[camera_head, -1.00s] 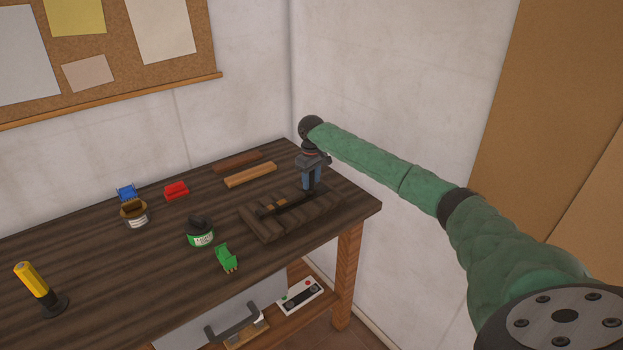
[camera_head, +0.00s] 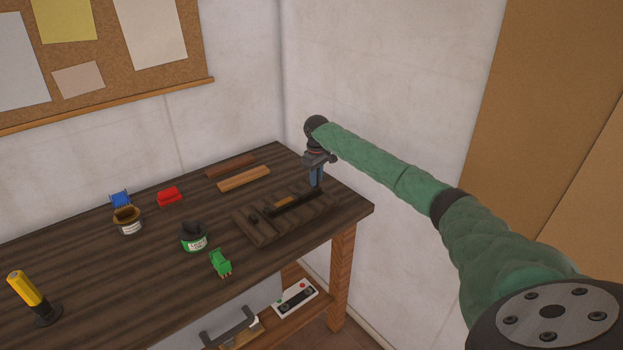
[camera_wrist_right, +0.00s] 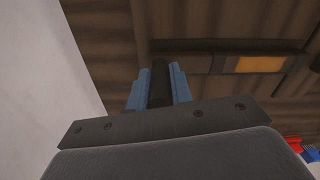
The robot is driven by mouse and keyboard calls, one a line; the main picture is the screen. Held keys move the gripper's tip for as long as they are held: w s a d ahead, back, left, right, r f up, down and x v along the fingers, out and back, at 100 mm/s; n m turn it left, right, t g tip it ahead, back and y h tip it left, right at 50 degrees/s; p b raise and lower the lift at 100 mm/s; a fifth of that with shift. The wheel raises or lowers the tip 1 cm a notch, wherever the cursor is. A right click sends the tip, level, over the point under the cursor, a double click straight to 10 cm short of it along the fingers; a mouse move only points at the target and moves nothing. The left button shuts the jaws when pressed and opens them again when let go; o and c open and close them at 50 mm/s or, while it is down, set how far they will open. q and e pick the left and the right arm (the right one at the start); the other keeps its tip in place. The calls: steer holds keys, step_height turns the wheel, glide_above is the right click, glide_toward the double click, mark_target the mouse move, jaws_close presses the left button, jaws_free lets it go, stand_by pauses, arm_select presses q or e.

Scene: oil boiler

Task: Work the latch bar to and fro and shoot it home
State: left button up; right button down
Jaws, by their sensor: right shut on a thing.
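A dark wooden latch board (camera_head: 285,228) made of slats lies near the right end of the workbench. The dark latch bar (camera_head: 300,202) lies along its top, with a brass-coloured piece (camera_head: 284,202) near its middle. That piece also shows in the wrist view (camera_wrist_right: 260,65). My right gripper (camera_head: 317,184) points down at the bar's right end. In the wrist view its blue fingers (camera_wrist_right: 160,88) are shut on the bar's dark upright handle (camera_wrist_right: 160,75). A small dark knob (camera_head: 253,218) sits on the board to the left of the bar. My left gripper is not in view.
Two wooden strips (camera_head: 244,179) lie behind the board. A green-labelled can (camera_head: 194,237), a green clip-like item (camera_head: 220,263), a brown can (camera_head: 127,221), and red (camera_head: 169,196) and blue (camera_head: 120,199) items stand to the left. White walls rise behind and right of the bench.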

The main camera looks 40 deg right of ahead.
steer(key=shift+d+r, duration=0.15)
steer(key=shift+d, duration=0.05)
steer(key=c, duration=1.3)
jaws_free()
steer(key=shift+d, duration=0.1)
steer(key=shift+c, duration=0.2)
steer(key=shift+o, duration=0.4)
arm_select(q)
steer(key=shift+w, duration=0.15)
arm_select(e)
steer(key=shift+w+r, duration=0.1)
steer(key=shift+r, duration=0.05)
step_height(320, 180, up, 6)
steer(key=b, duration=0.3)
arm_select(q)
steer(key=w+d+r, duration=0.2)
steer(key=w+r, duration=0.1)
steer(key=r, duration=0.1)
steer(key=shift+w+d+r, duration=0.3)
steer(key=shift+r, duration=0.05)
arm_select(e)
steer(key=shift+r, duration=0.6)
